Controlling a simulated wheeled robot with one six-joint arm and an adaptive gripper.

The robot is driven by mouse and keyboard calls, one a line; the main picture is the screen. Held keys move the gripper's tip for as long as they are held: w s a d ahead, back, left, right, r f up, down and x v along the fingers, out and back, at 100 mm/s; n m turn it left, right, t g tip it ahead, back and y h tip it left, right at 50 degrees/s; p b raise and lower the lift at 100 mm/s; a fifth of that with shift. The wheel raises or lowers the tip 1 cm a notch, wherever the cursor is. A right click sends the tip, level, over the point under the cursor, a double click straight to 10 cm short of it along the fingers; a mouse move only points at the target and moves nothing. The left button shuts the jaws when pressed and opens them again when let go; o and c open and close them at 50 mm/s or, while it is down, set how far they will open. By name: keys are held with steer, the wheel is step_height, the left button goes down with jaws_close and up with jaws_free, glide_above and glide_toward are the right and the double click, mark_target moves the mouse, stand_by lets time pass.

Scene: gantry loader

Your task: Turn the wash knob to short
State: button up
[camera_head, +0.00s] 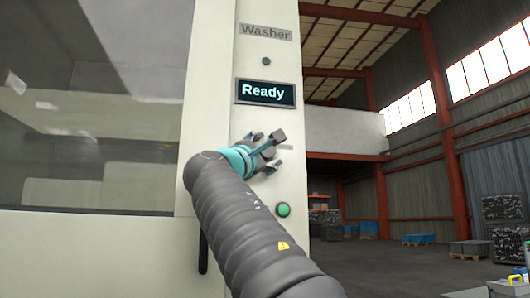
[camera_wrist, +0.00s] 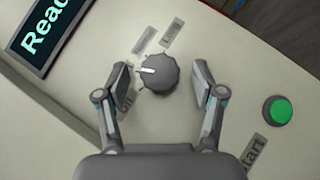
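The wash knob (camera_wrist: 160,76) is a dark grey ribbed dial on the pale panel (camera_wrist: 225,130). My gripper (camera_wrist: 161,82) is open, one finger on each side of the knob with a gap on both sides. In the head view my gripper (camera_head: 264,150) is at the panel below the display and covers the knob.
The display (camera_head: 265,93) reads "Ready" under a "Washer" sign (camera_head: 265,32). A green start button (camera_wrist: 278,110) is to the right of the knob in the wrist view and low on the panel in the head view (camera_head: 283,210). A large glass window (camera_head: 90,110) is at left.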

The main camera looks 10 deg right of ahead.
steer(key=v, duration=1.2)
stand_by(0.6)
